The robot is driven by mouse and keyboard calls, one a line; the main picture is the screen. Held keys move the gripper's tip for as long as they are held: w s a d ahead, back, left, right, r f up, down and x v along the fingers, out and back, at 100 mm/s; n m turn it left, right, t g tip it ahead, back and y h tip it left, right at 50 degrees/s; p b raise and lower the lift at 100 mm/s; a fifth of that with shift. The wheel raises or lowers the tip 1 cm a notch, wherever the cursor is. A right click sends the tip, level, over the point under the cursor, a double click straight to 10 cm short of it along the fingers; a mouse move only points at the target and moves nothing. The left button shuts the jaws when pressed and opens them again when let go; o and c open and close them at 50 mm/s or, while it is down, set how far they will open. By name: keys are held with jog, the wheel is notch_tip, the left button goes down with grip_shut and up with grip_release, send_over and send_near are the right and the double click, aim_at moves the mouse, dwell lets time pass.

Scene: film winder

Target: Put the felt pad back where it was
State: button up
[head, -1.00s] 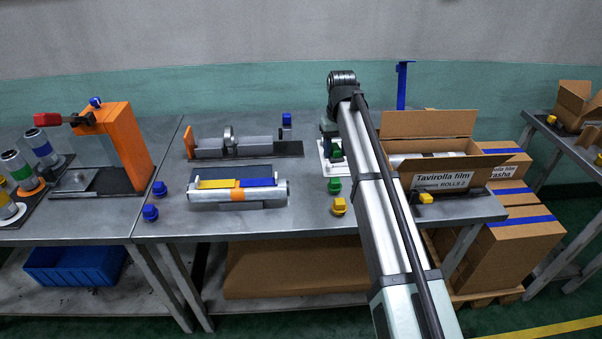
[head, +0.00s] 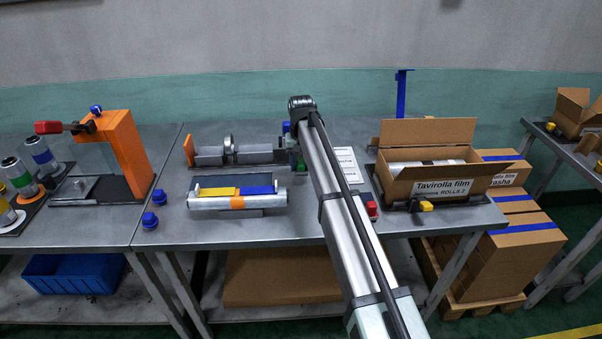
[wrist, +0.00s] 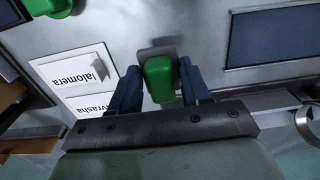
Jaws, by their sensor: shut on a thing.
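In the wrist view, my gripper (wrist: 160,72) has its two blue fingers on either side of a green block (wrist: 159,80) and is shut on it. A flat grey plate (wrist: 157,51) shows at the block's far end. This may be the felt pad, but I cannot tell for sure. In the head view my arm hides most of the gripper; a bit of green (head: 300,165) shows beside it, near the right end of the grey fixture (head: 241,153). Whether the plate touches the table is unclear.
White labels (wrist: 88,82) lie left of the fingers; another green block (wrist: 52,6) is at the upper left. A roll in a cradle (head: 238,203) stands in front of the fixture. A red block (head: 372,209) and open film carton (head: 439,185) are right of my arm.

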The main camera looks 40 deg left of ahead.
aim_at(301, 172)
jog(key=shift+f, duration=1.9)
jog(key=shift+f, duration=0.1)
jog(key=o, duration=1)
jog(key=shift+o, duration=0.2)
notch_tip(301, 172, up, 12)
jog(key=shift+r, duration=0.15)
